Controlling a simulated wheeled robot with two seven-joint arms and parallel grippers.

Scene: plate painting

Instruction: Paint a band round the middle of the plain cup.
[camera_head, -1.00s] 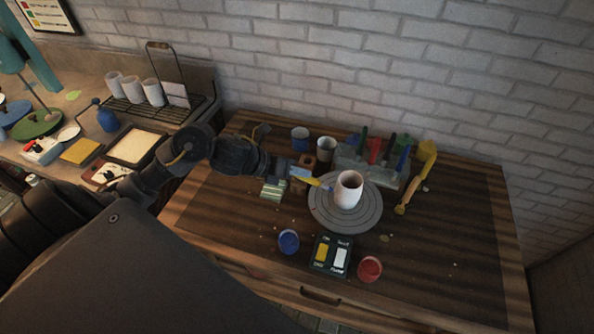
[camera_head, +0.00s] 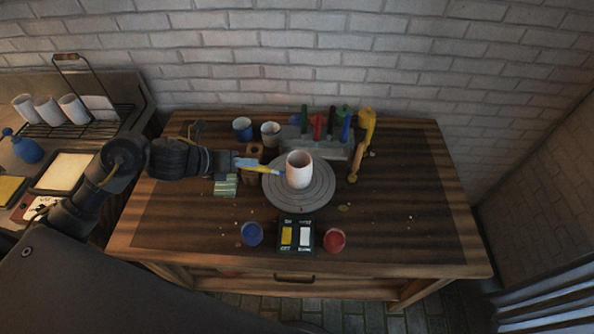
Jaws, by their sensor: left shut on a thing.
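The plain cup (camera_head: 299,169) stands upright on the round grey turntable (camera_head: 298,203) in the middle of the table. It is pale, and I make out no band on it. My left gripper (camera_head: 236,164) comes in from the left and is shut on a yellow-handled brush (camera_head: 258,165). The brush lies nearly level and its tip points right at the cup's left side. I cannot tell whether the tip touches the cup. My right gripper is not in view.
A dark switch box (camera_head: 296,236) with yellow and white switches sits in front, between a blue paint pot (camera_head: 252,233) and a red paint pot (camera_head: 335,240). Behind stand a tool rack (camera_head: 321,146), a yellow tool (camera_head: 364,139) and two cups (camera_head: 270,133). The table's right side is clear.

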